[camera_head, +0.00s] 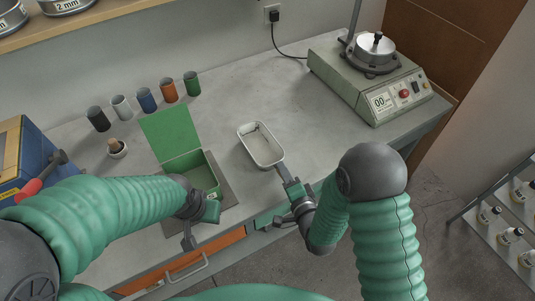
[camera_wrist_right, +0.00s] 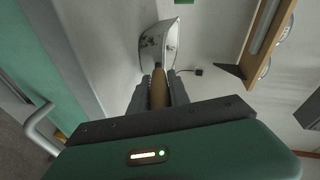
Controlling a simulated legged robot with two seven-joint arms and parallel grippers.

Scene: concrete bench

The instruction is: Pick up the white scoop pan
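My right gripper (camera_head: 282,172) is at the pan's near end. In the wrist view its fingers (camera_wrist_right: 158,88) are closed on both sides of the pan's brown handle. Whether the pan touches the bench is hard to tell. My left gripper (camera_head: 205,208) is near the green box's front; its fingers are unclear.
The open green box (camera_head: 170,128) stands on a dark mat left of the pan. Several coloured cups (camera_head: 148,99) and a small mortar (camera_head: 117,149) are farther left. A sieve shaker (camera_head: 372,85) stands back right. The bench behind the pan is clear.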

